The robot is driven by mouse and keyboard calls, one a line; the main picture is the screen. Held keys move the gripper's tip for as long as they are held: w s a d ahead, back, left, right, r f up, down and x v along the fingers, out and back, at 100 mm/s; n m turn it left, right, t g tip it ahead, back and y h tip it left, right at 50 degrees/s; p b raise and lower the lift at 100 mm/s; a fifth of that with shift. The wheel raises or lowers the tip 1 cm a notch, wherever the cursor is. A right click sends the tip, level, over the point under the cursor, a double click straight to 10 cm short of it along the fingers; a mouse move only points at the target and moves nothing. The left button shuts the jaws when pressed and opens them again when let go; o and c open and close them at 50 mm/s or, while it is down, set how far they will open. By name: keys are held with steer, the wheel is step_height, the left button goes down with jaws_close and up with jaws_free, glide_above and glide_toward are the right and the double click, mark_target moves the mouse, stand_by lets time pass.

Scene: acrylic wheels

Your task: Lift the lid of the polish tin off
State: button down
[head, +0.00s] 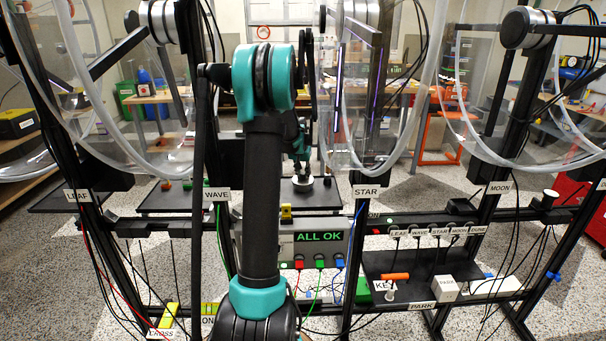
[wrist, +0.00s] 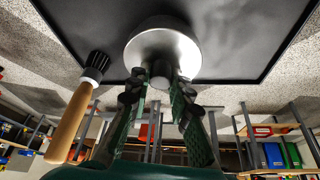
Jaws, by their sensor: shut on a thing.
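The polish tin (head: 303,184) is a small round pale metal tin standing on a black tray behind my arm in the head view. In the wrist view its round silver lid (wrist: 150,45) fills the upper middle, with a short knob (wrist: 161,71) at its centre. My gripper (wrist: 161,80) is shut on this knob, one finger on each side. In the head view my gripper (head: 301,160) is small and directly above the tin. The tin's body is hidden by the lid in the wrist view, and I cannot tell whether there is a gap under the lid.
A brush (wrist: 80,110) with a wooden handle and dark bristles lies left of the lid in the wrist view. Clear acrylic wheels, black posts and hanging cables stand close around my arm. A panel (head: 318,239) reads ALL OK.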

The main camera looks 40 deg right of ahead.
steer(key=shift+f, duration=0.1)
steer(key=shift+r, duration=0.95)
steer(key=shift+r, duration=0.2)
steer(key=shift+r, duration=0.2)
steer(key=shift+r, duration=2)
